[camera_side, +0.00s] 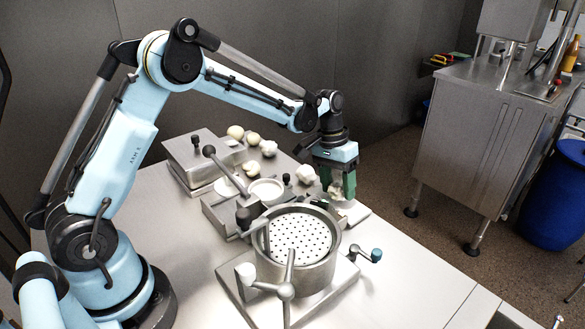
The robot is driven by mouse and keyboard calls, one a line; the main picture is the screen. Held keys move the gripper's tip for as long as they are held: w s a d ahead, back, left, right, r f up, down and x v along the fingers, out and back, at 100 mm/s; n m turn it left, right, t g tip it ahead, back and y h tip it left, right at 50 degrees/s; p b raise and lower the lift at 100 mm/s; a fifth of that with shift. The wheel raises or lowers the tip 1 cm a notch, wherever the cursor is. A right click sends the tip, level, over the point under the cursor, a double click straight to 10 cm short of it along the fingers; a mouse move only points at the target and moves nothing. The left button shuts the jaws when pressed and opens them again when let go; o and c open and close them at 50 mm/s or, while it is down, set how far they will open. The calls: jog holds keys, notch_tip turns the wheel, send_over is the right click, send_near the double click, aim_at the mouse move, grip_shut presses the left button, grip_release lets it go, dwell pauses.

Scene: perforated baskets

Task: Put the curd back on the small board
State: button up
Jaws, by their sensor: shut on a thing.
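My gripper (340,195), with green fingers, points down right of the middle, behind the perforated basket. It is shut on a pale lump of curd (337,191), which the fingers partly cover. A flat grey board (358,212) lies below and around the fingertips. I cannot tell whether the held curd touches it. Another white curd lump (306,174) sits just left of the gripper, apart from it.
A round perforated metal basket (298,233) stands in front, with a spoked handle (286,291) and a side crank (376,255). A grey press block (196,160) and several pale lumps (269,148) lie behind. The right table front (415,270) is clear.

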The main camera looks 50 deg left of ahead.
jog(key=shift+f, duration=0.5)
dwell(0.3)
jog(key=o, duration=1.2)
jog(key=shift+o, duration=0.2)
jog(key=shift+r, duration=0.15)
jog(key=shift+d+r+v, duration=0.1)
jog(key=shift+d+v, duration=0.2)
jog(key=shift+v, duration=0.95)
jog(key=shift+d+r+v, duration=0.1)
jog(key=shift+d+v, duration=0.15)
jog(key=shift+v, duration=1.05)
jog(key=shift+d+v, duration=0.3)
jog(key=shift+v, duration=0.95)
jog(key=shift+w, duration=0.15)
